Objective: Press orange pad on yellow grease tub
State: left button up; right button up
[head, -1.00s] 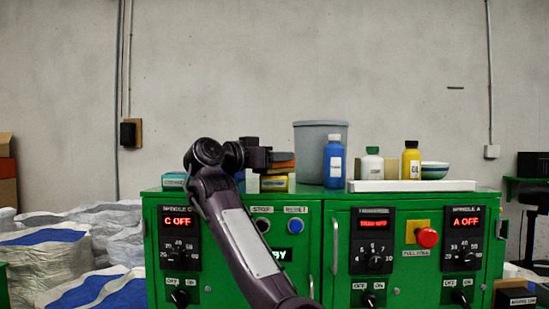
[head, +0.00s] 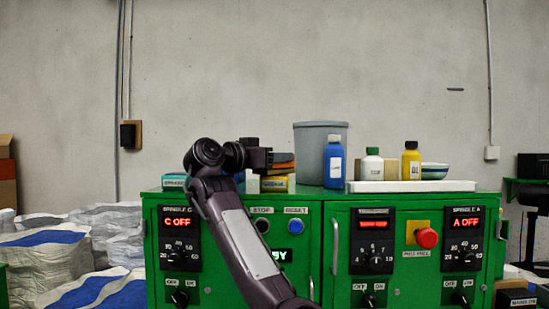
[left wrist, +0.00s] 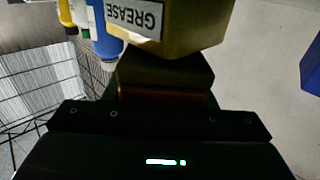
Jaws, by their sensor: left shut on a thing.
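My left gripper (head: 280,157) is shut on the orange pad (head: 284,166), which pokes out to the right of the dark jaws. The pad is just above the yellow grease tub (head: 291,183) on the green machine top. In the left wrist view the tub (left wrist: 205,25) fills the upper middle, with its GREASE label upside down. The dark jaws (left wrist: 165,72) come right up against the tub in that view, with a dim reddish strip between them. I cannot tell whether the pad touches the tub. My right gripper is out of view.
A teal box (head: 174,181) is at the left end. The green cabinet (head: 335,205) carries knobs and displays.

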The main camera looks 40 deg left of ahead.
pick_arm(q)
jog(key=shift+w+f, duration=0.1)
jog(key=shift+f, duration=0.1)
jog(key=shift+a+r+p, duration=0.1)
jog(key=shift+r+p, duration=0.5)
jog(key=shift+r, duration=0.6)
notch_tip(320, 180, up, 2)
jog(key=shift+r+p, duration=0.1)
jog(key=shift+p, duration=0.45)
jog(key=shift+r+p, duration=0.65)
jog(key=shift+r, duration=0.7)
jog(key=shift+f, duration=0.1)
